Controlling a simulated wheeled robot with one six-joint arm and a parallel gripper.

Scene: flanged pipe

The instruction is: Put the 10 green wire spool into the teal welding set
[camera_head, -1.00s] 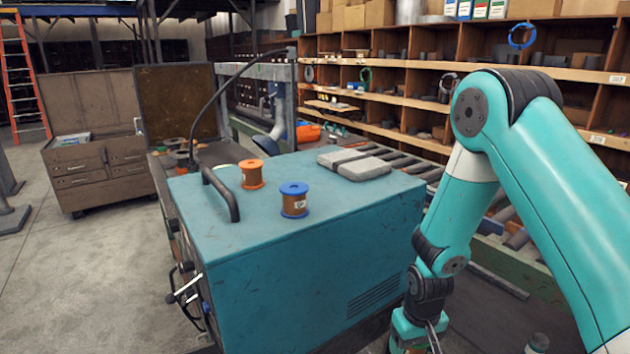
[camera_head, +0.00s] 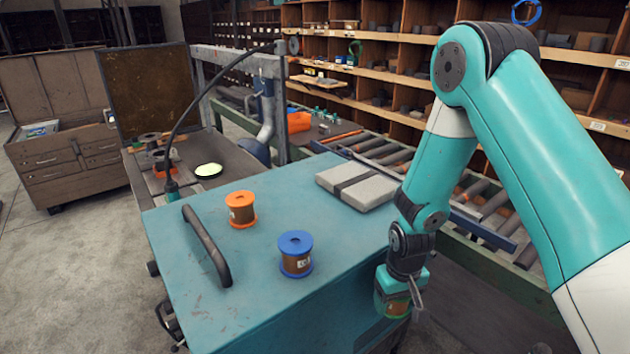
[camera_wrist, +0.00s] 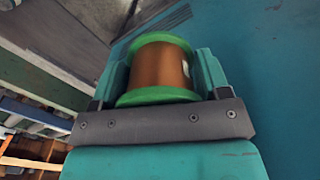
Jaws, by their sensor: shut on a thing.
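My gripper (camera_head: 396,292) is shut on the green wire spool (camera_wrist: 158,66), which has green flanges and copper-brown wire. In the wrist view the spool sits between the two teal fingers. In the head view the spool shows partly at the gripper, beside the right side of the teal welding set (camera_head: 190,290) and below its top. On the set's top stand an orange spool (camera_head: 240,209) and a blue spool (camera_head: 295,254), both upright. A black handle (camera_head: 207,245) is fixed on the top's left part.
A grey strapped pack (camera_head: 356,186) lies at the top's back right. A roller conveyor (camera_head: 400,160) and wooden shelving (camera_head: 400,80) stand behind. A black cable (camera_head: 215,90) arches up at the back left. The top is clear in front of the blue spool.

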